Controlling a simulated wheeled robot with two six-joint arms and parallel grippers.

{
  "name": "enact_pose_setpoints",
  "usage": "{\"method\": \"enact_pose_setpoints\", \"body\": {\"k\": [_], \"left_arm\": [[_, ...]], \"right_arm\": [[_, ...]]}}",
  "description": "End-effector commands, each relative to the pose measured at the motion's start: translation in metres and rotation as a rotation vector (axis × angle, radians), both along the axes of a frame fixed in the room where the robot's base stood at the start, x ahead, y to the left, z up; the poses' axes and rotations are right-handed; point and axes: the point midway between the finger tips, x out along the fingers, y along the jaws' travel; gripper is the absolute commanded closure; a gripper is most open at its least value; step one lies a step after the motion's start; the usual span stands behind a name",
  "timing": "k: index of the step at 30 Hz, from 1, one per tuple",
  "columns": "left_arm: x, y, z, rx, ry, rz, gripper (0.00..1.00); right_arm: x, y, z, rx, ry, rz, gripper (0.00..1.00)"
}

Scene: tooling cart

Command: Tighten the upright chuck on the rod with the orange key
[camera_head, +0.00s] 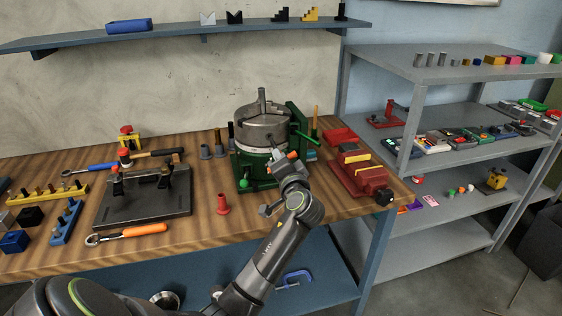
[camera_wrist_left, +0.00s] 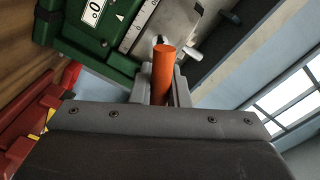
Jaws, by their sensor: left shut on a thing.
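The upright chuck (camera_head: 262,128) is a grey metal cylinder on a green base, with a rod (camera_head: 262,97) standing up from its top centre. My left gripper (camera_head: 288,163) is at the chuck's front right side, shut on the orange key (camera_head: 292,155). In the left wrist view the key's orange handle (camera_wrist_left: 162,74) stands between the fingers (camera_wrist_left: 160,92), with grey metal and the green base beyond it. The key's working end is mostly hidden, so I cannot tell whether it sits in the chuck. My right gripper is not in view.
A red vise (camera_head: 360,176) stands close right of the chuck. A small red cone (camera_head: 223,204) stands in front of it, and grey cylinders to its left. A dark fixture plate (camera_head: 145,200) and an orange-handled wrench (camera_head: 145,229) lie left. Bare wood shows between.

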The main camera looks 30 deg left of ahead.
Motion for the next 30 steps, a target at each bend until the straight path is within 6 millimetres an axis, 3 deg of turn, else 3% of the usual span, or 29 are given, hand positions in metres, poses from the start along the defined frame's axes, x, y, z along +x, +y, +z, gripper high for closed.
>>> {"method": "enact_pose_setpoints", "body": {"k": [30], "left_arm": [[0.011,0.013,0.001,0.001,-0.002,0.000,1.00]], "right_arm": [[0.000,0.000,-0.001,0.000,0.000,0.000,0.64]]}}
